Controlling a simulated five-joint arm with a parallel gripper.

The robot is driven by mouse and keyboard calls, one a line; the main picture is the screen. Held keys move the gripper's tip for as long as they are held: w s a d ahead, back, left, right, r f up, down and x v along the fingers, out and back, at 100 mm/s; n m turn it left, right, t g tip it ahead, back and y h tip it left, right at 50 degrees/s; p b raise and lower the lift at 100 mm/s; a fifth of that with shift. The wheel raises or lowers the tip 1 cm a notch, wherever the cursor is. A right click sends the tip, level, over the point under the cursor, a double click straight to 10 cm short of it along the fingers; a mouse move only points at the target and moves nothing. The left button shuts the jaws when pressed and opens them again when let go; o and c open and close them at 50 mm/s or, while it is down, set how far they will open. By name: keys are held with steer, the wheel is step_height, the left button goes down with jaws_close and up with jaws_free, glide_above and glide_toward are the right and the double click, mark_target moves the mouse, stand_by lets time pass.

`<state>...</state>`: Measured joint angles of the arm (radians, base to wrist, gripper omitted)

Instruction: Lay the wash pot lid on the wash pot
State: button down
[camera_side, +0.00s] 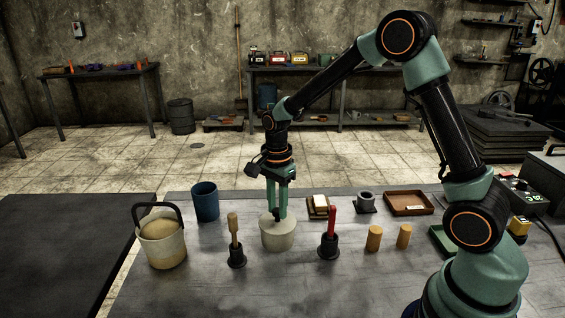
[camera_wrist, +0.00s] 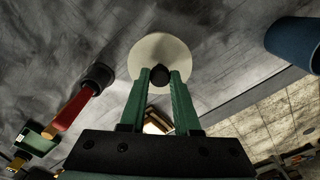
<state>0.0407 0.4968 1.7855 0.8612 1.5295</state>
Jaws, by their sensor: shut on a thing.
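The wash pot (camera_side: 278,238) is a short cream-coloured round pot on the bench in the side view. The wash pot lid (camera_wrist: 150,50) is a pale round disc with a dark knob (camera_wrist: 160,75) in the wrist view. My gripper (camera_wrist: 161,73) is shut on the knob, with a green finger on each side. In the side view my gripper (camera_side: 278,214) points straight down over the pot. The lid looks level at the pot's top; I cannot tell whether it rests on the rim or is just above it. The pot's inside is hidden.
A wooden-handled tool in a black holder (camera_side: 236,255) stands left of the pot, and a red-handled one (camera_side: 329,247) right. A blue can (camera_side: 205,202) and sand bucket (camera_side: 162,243) are further left. Tan cylinders (camera_side: 374,238) stand right. The bench front is clear.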

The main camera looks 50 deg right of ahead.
mark_target(277, 210)
steer(key=shift+f, duration=0.15)
steer(key=c, duration=0.6)
jaws_free()
steer(key=shift+c, duration=0.2)
step_height(277, 210, up, 12)
steer(key=s+a+r+n+t, duration=0.1)
steer(key=s+r+n+t, duration=0.1)
steer(key=s+n, duration=0.5)
steer(key=s+r+n+t, duration=0.2)
steer(key=s+n, duration=0.5)
steer(key=n, duration=0.4)
steer(key=shift+s+a+r+t, duration=0.15)
steer(key=shift+a+r+t, duration=0.2)
steer(key=shift+t, duration=0.45)
